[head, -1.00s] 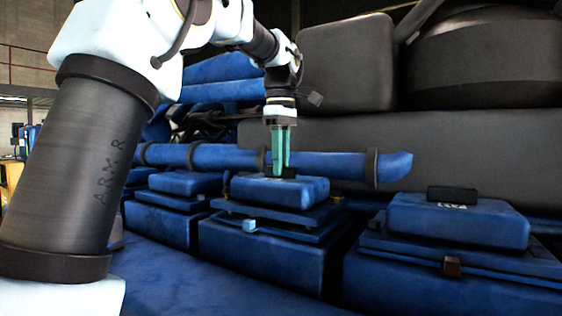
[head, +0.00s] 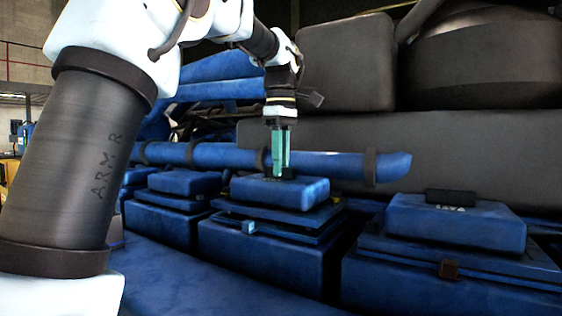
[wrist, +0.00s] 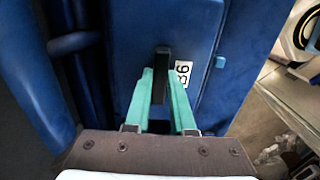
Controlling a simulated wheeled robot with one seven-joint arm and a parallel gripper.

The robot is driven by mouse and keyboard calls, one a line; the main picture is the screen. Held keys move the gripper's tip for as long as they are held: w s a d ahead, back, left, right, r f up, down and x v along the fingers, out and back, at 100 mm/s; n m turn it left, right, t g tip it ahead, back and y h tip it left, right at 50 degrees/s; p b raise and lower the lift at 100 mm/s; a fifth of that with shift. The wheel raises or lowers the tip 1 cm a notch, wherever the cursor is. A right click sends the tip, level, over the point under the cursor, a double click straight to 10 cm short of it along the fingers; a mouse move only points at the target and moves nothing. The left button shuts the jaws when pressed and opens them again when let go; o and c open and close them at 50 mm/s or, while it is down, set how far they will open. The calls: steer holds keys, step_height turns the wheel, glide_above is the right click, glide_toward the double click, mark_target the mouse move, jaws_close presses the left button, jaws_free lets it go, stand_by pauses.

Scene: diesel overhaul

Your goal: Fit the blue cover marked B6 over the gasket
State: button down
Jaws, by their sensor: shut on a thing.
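The blue cover marked B6 (head: 300,194) sits at the middle engine box in the head view. In the wrist view, its blue top (wrist: 195,25) carries a white label reading "B6" (wrist: 183,74) and a black handle (wrist: 163,62). My gripper (head: 281,174) points straight down with its green fingers shut on the handle; the fingers also show in the wrist view (wrist: 162,85). Below the cover is a darker blue flange (head: 320,215) with a small light-blue block (head: 249,226) at its front. The gasket cannot be made out under the cover.
Another covered box (head: 185,182) stands left. A blue pipe (head: 340,165) runs close behind the covers.

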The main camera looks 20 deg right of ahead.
steer(key=shift+f+b, duration=0.55)
steer(key=shift+f, duration=0.35)
stand_by(1.0)
steer(key=c, duration=0.7)
jaws_free()
step_height(320, 180, up, 11)
steer(key=shift+f, duration=0.1)
